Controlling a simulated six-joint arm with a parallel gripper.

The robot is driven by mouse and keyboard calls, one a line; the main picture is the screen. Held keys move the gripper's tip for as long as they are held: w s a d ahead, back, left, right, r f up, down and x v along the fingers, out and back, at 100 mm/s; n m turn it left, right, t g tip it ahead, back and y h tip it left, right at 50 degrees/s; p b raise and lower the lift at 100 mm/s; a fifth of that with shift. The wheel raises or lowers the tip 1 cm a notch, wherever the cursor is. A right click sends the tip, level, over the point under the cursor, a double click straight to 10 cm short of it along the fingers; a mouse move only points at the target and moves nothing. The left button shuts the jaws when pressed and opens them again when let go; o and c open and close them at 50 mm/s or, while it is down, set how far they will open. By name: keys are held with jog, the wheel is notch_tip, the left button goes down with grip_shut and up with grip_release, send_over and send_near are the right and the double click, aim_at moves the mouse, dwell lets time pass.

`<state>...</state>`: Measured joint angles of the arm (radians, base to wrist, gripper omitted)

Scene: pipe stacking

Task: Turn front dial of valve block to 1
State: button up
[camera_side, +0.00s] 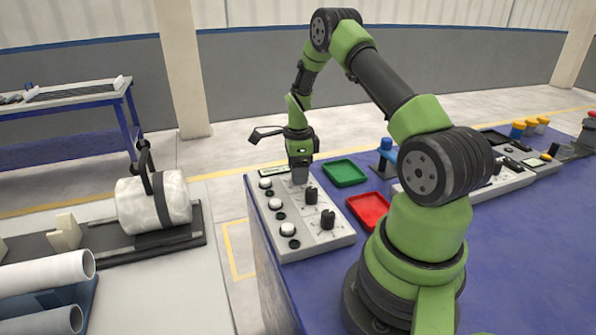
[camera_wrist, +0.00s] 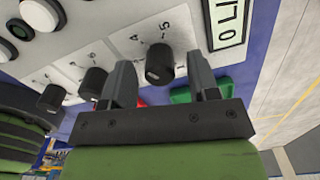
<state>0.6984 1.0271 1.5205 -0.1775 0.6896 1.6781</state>
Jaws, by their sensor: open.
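The valve block (camera_side: 297,247) is a pale grey panel with a row of black dials and a row of white round buttons. My gripper (camera_side: 300,176) points down at its far end. In the wrist view, my gripper (camera_wrist: 162,66) is open, with its fingers on either side of a black dial (camera_wrist: 160,66) but apart from it. Digits 4 and 5 are readable beside that dial; its other marks are hidden or unclear. A middle dial (camera_side: 311,195) and a near dial (camera_side: 327,219) stand free; the far dial is hidden by my gripper in the side view.
A green tray (camera_side: 344,173) and a red tray (camera_side: 369,210) lie right of the block on the blue table. A small display (camera_wrist: 227,22) is at the block's end. More panels with knobs (camera_side: 517,129) stand further right.

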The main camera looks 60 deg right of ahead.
jog(key=shift+f, duration=0.25)
jog(key=c, duration=0.9)
jog(key=shift+c, duration=0.2)
